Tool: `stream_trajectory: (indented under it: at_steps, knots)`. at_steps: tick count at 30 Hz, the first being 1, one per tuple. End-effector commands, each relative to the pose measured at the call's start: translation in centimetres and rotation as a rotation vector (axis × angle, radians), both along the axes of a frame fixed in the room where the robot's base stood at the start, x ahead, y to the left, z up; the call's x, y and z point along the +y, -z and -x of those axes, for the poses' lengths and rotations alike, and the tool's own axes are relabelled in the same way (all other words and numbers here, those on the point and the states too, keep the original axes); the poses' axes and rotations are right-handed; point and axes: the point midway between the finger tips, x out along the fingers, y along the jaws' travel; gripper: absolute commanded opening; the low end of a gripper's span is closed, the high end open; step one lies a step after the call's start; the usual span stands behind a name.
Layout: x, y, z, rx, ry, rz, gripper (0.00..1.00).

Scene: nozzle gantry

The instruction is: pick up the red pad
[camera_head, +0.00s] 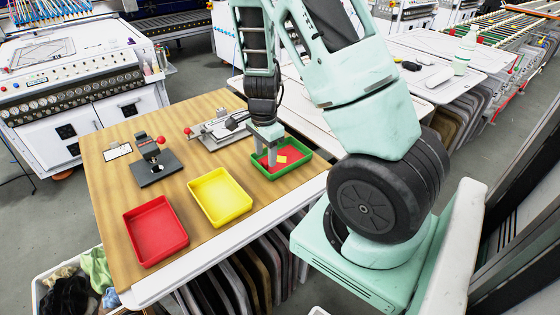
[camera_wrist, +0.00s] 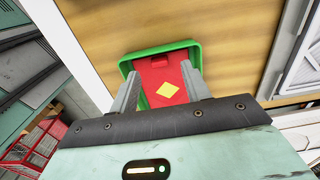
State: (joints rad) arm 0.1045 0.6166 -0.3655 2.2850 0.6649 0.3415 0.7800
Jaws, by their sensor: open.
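The red pad (camera_wrist: 150,81), with a yellow diamond (camera_wrist: 167,90) on its top, lies in the green tray (camera_wrist: 192,45). In the head view the pad (camera_head: 293,153) shows partly behind my gripper, inside the green tray (camera_head: 301,171) at the table's right end. My gripper (camera_head: 268,155) points down over the tray. In the wrist view its two fingers (camera_wrist: 160,85) are apart, one on each side of the pad. I cannot tell whether the fingers touch the pad or how far they are above it.
A yellow tray (camera_head: 221,197) and a red tray (camera_head: 156,231) stand left of the green one on the wooden table (camera_head: 107,183). A dark stand with a red knob (camera_head: 161,140) and a grey metal fixture (camera_head: 215,134) stand behind. Bare wood lies between them.

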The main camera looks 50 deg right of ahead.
Motion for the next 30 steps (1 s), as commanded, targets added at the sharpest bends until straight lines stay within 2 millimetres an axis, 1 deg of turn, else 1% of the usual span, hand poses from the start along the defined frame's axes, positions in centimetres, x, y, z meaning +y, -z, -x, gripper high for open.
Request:
stream_trajectory:
  at_steps: [1, 5, 13, 14, 15, 17, 18, 19, 26, 30]
  knots:
    - [-0.1, 0.9, 0.1, 0.003, 0.003, -0.002, 0.47]
    - [-0.1, 2.2, 0.1, 0.002, 0.001, 0.000, 0.47]
    - [-0.1, 2.5, 0.0, -0.001, 0.000, 0.000, 0.47]
    - [-0.1, 2.5, 0.0, -0.001, 0.000, 0.000, 0.42]
    - [-0.1, 2.5, 0.0, -0.001, 0.000, 0.000, 0.31]
    - [-0.1, 2.5, 0.0, -0.001, 0.000, 0.000, 0.14]
    - [-0.1, 2.5, 0.0, -0.001, 0.000, 0.000, 0.03]
    - [-0.1, 2.5, 0.0, -0.001, 0.000, 0.000, 0.00]
    - [-0.1, 2.4, 0.0, -0.001, 0.000, 0.000, 0.00]
    - [0.0, 1.6, -0.1, -0.002, -0.003, 0.000, 0.00]
